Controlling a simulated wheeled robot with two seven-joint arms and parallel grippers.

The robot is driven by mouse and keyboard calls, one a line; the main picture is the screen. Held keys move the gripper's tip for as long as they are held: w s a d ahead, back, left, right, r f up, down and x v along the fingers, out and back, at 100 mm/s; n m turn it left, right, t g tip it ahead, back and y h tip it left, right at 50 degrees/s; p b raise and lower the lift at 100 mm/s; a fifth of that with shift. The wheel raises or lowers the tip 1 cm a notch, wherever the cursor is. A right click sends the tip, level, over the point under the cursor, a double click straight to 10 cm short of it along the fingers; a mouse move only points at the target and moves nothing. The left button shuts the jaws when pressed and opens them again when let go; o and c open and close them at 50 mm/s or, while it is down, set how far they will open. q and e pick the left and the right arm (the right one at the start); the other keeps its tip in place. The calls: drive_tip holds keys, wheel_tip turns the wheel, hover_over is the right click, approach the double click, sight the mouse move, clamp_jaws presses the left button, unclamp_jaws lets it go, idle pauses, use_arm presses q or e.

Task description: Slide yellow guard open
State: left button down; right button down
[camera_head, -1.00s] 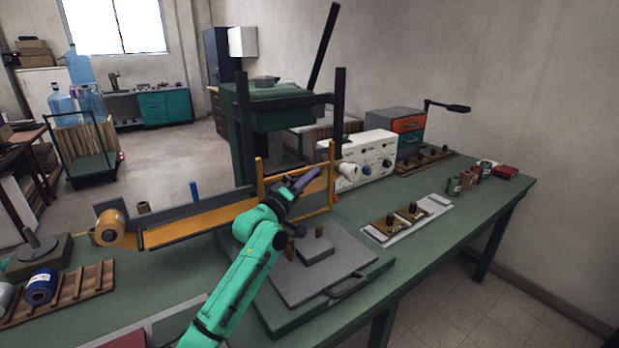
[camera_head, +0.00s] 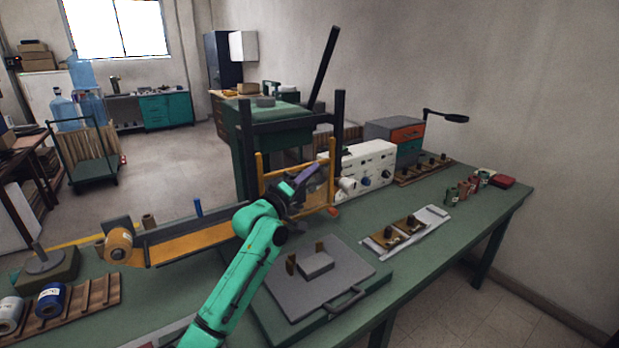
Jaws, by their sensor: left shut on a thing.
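A purple bar (camera_head: 310,174) shows at the gripper; the arm and gripper hide the grip itself and part of the guard. My right gripper is out of view.
A grey plate (camera_head: 345,275) with a handle and small block lies in front of the guard. A yellow strip feeder (camera_head: 190,243) with a tape roll (camera_head: 118,244) stands left. A white control box (camera_head: 375,160) stands behind right.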

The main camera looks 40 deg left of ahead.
use_arm(q)
wheel_tip(320, 180, up, 10)
drive_tip(key=p, duration=0.6)
drive_tip(key=shift+r, duration=0.25)
drive_tip(key=c, duration=0.8)
unclamp_jaws()
drive_tip(key=shift+c, duration=0.2)
drive_tip(key=shift+w+f, duration=0.1)
drive_tip(key=shift+f, duration=0.05)
drive_tip(key=shift+f, duration=0.1)
